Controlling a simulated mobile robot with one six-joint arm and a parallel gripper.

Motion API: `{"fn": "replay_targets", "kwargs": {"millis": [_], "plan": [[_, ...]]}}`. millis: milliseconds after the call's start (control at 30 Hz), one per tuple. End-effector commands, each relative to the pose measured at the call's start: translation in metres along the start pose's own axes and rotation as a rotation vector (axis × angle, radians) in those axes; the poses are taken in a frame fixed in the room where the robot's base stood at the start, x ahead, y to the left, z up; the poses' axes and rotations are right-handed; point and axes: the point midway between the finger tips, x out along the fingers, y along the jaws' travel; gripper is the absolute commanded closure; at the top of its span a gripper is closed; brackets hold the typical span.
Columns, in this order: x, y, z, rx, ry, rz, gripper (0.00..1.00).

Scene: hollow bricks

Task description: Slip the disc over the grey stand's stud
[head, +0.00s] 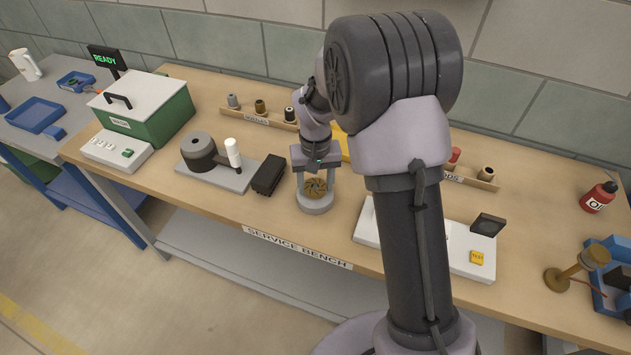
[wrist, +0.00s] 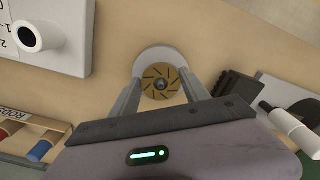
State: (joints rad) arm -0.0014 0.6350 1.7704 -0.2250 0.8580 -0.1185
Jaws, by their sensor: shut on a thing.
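The disc (head: 315,188) is brass-coloured with dark slots and lies about level. In the wrist view the disc (wrist: 149,75) sits between the two fingers of my gripper (wrist: 162,84), which is shut on it. The round grey stand (head: 315,207) is directly under the disc in the head view. In the wrist view the stand's pale rim (wrist: 158,54) shows beyond the disc. A small grey round spot, seemingly the stud (wrist: 161,83), shows in the disc's central hole. I cannot tell whether the disc is around the stud or just above it.
A black block (head: 268,175) and a grey plate with a dark cylinder (head: 198,151) stand left of the stand. A white board (head: 368,222) lies to the right. A rack of small spools (head: 262,117) is behind. Bare bench lies in front.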

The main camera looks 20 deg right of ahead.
Motion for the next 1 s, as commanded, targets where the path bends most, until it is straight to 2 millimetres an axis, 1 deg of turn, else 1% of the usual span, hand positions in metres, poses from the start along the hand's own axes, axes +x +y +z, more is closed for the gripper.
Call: {"fn": "replay_targets", "kwargs": {"millis": [267,300,367,400,667,767,867,967,1000], "plan": [[0.001,0.0,0.0,0.0,0.001,0.0,0.95],[0.001,0.0,0.0,0.0,0.001,0.0,0.4],[0.001,0.0,0.0,0.0,0.001,0.0,0.28],[0.001,0.0,0.0,0.0,0.001,0.0,0.2],[0.001,0.0,0.0,0.0,0.0,0.0,0.2],[-0.006,0.0,-0.001,0.0,0.002,0.0,0.2],[-0.031,0.0,-0.001,0.0,0.005,-0.001,0.2],[-0.066,0.0,-0.001,0.0,0.005,0.0,0.2],[-0.081,0.0,-0.001,0.0,0.005,-0.001,0.2]]}}
